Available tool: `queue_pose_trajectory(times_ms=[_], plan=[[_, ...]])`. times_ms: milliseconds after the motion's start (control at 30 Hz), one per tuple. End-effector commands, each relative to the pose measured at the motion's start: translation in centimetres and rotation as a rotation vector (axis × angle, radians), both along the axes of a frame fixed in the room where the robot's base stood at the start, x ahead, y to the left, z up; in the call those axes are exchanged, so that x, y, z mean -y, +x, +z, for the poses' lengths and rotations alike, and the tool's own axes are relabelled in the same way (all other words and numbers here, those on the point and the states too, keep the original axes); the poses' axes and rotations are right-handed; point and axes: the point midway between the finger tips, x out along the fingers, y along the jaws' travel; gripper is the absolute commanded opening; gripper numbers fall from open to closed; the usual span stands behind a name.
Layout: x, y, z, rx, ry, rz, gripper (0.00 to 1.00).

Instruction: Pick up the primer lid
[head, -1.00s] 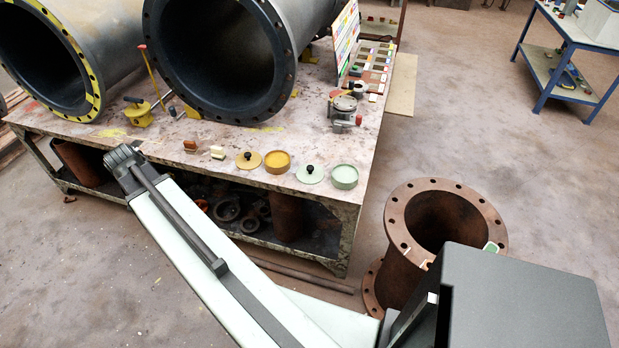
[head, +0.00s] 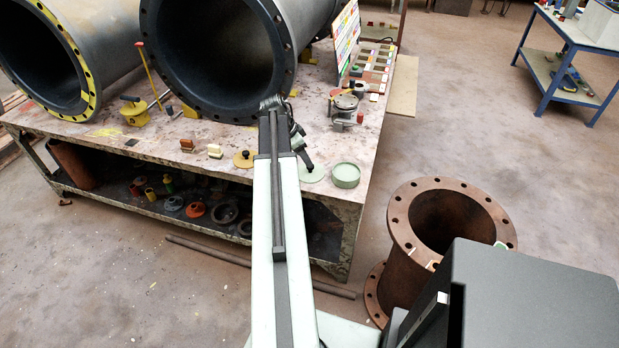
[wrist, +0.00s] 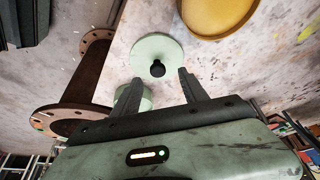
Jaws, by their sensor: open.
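A pale green round lid (head: 314,175) with a black knob lies flat near the front edge of the bench. It also shows in the wrist view (wrist: 158,48), with its knob (wrist: 157,69) just beyond my fingertips. My gripper (wrist: 160,76) is open and empty, its two fingers on either side of the knob in that view; contact cannot be told. In the head view my gripper (head: 308,166) points down at this lid and hides its knob. An ochre lid (head: 241,160) with a dark knob lies to the left. No label shows which lid is primer.
A pale green pot (head: 346,175) stands right of the green lid. The ochre pot (wrist: 215,12) shows in the wrist view; my arm hides it in the head view. A large flanged pipe (head: 220,60) stands behind. A rusty flanged pipe (head: 400,280) stands on the floor at right.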

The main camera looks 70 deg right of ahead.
Motion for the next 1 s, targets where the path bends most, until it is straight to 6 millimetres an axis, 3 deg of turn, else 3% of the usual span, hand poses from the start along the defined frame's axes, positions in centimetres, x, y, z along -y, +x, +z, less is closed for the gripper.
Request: queue_pose_trajectory(times_ms=[133,367,600,667,800,1000], plan=[[0.2,-0.3,-1.0,0.0,0.0,0.0,0.51],[1.2,-1.7,-4.7,0.0,0.001,0.001,0.51],[1.4,-1.8,-4.5,0.0,0.0,0.003,0.51],[1.4,-1.8,-4.5,0.0,0.0,0.003,0.4],[1.4,-1.8,-4.5,0.0,0.0,0.003,0.01],[1.3,-1.8,-4.5,0.0,0.0,0.003,0.0]])
